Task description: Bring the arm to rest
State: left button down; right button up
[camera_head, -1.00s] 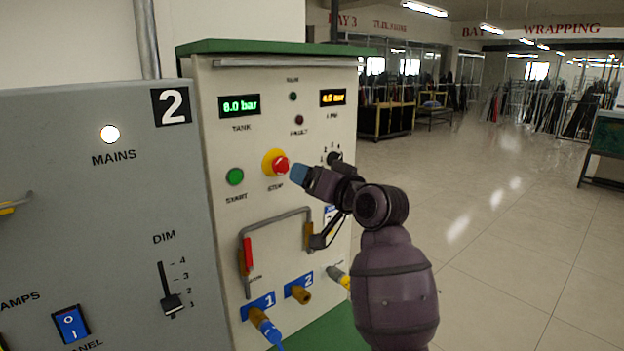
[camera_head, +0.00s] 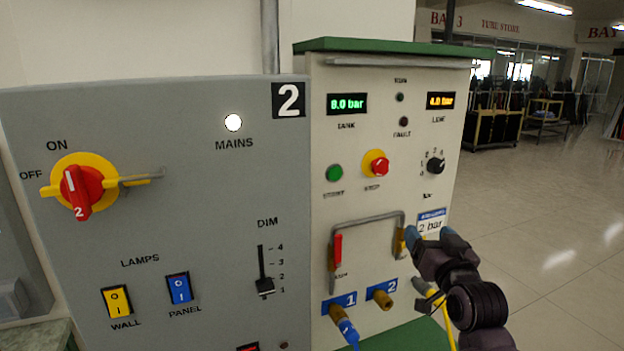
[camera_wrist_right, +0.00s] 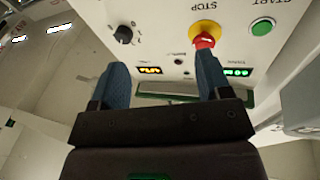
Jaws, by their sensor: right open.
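My right gripper (camera_head: 428,236) is in front of the lower right part of the cream compressor panel (camera_head: 390,200) in the head view. Its blue fingertips are apart with nothing between them, as the right wrist view shows (camera_wrist_right: 160,85). The red stop button (camera_head: 378,167) on its yellow collar is up and left of the gripper; it also shows in the right wrist view (camera_wrist_right: 204,42), behind one fingertip. The black rotary knob (camera_head: 436,165) is above the gripper. A "2 bar" label (camera_head: 430,224) is just behind the fingertips. My left gripper is not in view.
A grey panel (camera_head: 200,220) with a red and yellow rotary switch (camera_head: 78,190), lamp rockers and a dimmer slider stands left. A grey pipe handle (camera_head: 368,221), a blue hose (camera_head: 344,325) and a yellow cable (camera_head: 447,322) are close to my right arm. Open floor (camera_head: 560,220) lies right.

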jog(key=s+d+f+g, duration=0.1)
jog(key=s+f, duration=0.3)
jog(key=f, duration=0.3)
jog(key=s+d+f+n+g+h, duration=0.1)
jog(key=s+f, duration=0.2)
jog(key=f, duration=0.3)
jog(key=s+d+f+g, duration=0.1)
jog(key=s+f, duration=0.3)
jog(key=f, duration=0.3)
jog(key=s+d+f+g+h, duration=0.1)
jog(key=s+f+g, duration=0.3)
jog(key=s+f, duration=1.3)
jog(key=s+d, duration=0.1)
jog(key=s, duration=0.2)
jog(key=shift+f+g+b, duration=0.3)
jog(key=shift+g+b, duration=0.05)
jog(key=shift+g, duration=0.05)
jog(key=shift+s, duration=0.1)
